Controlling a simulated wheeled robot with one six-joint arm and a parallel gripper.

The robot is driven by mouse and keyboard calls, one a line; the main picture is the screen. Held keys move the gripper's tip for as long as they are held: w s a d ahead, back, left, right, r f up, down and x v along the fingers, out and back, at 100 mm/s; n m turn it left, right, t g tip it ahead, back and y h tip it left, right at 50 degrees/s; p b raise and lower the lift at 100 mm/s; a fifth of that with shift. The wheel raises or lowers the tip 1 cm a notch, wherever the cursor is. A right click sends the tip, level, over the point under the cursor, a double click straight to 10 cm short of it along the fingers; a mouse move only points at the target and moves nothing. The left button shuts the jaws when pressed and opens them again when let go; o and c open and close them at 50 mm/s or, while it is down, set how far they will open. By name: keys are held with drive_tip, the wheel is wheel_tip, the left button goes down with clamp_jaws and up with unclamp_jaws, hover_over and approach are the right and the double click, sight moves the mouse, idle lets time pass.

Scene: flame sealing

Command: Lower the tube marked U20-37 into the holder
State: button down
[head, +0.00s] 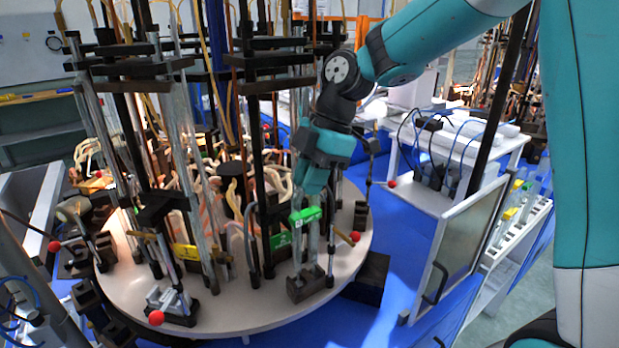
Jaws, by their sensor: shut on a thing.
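My gripper (312,188) points down over the right side of the round white turntable (240,322). It is shut on a clear glass tube (297,246) with a green label (306,215); the print on the label is too small to read. The tube hangs upright below the fingers. A dark block-shaped holder (309,287) stands on the turntable right below the tube. The tube's lower end is close to the holder's top, and I cannot tell whether it is inside. The tube's upper part is hidden by my gripper.
Black upright stands (258,180) with clamps and glass tubes crowd the turntable left of my gripper. Another green label (280,241) and a yellow label (186,252) show there. A red knob (355,236) is close on the right. A rack with tubes (515,215) stands far right.

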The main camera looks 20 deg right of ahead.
drive_tip(key=shift+f+b, duration=1.35)
drive_tip(key=shift+f, duration=0.15)
idle(0.4)
drive_tip(key=c, duration=1)
unclamp_jaws()
drive_tip(key=shift+r+p, duration=1.8)
drive_tip(key=shift+r, duration=0.55)
drive_tip(key=p+v, duration=0.5)
drive_tip(key=v, duration=1.2)
drive_tip(key=shift+r, duration=0.2)
